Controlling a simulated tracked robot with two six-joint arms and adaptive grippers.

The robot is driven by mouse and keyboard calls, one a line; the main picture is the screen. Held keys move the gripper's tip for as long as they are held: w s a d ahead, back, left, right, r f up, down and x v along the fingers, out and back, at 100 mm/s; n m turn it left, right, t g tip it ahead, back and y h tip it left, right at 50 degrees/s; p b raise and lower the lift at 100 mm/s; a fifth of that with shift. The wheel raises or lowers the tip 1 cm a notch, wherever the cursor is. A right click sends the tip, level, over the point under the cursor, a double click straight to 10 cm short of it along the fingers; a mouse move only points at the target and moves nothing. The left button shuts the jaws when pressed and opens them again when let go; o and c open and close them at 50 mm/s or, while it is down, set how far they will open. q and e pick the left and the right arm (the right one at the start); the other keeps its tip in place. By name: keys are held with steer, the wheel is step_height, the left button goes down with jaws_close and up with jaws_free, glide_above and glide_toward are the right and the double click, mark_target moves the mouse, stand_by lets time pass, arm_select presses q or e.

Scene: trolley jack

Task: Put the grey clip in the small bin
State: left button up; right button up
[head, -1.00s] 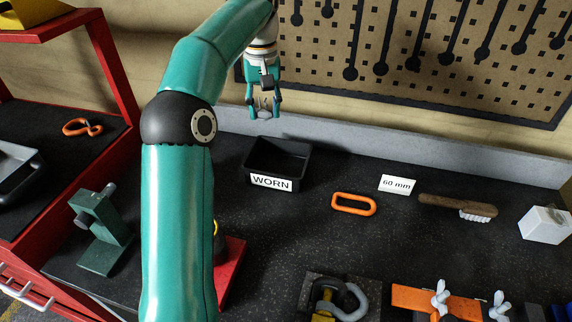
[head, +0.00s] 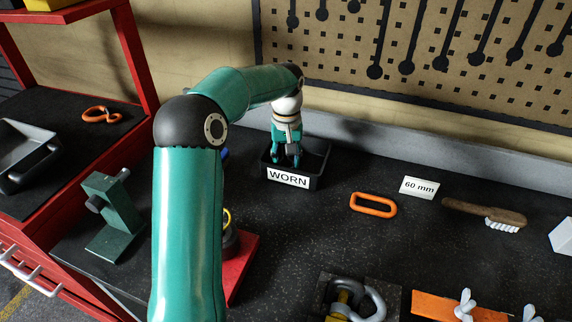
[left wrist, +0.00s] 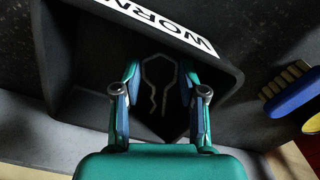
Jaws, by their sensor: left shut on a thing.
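The small bin (head: 321,165) is black with a white "WORN" label and stands on the dark bench by the back wall. My left gripper (head: 287,161) points down into its opening, with its fingertips partly behind the front wall. In the left wrist view the gripper is shut on the grey clip (left wrist: 158,56), a thin bent loop with two wavy legs. The clip shows against the dark inside of the bin (left wrist: 65,70). I cannot tell whether it touches the floor of the bin. In the head view the clip is hidden. My right gripper is not in view.
An orange ring (head: 373,205), a "60 mm" card (head: 419,188) and a brush (head: 485,213) lie right of the bin. A green stand (head: 112,210) is at left, near a red shelf unit (head: 135,55). Shackles (head: 372,303) sit at the front.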

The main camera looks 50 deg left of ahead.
mark_target(286, 164)
arm_select(q)
steer(key=shift+f, duration=0.95)
steer(key=shift+f, duration=0.15)
steer(key=o, duration=0.9)
steer(key=shift+f, duration=0.1)
steer(key=shift+o, duration=0.2)
step_height(286, 164, up, 12)
steer(key=p, duration=0.1)
steer(key=shift+r, duration=0.25)
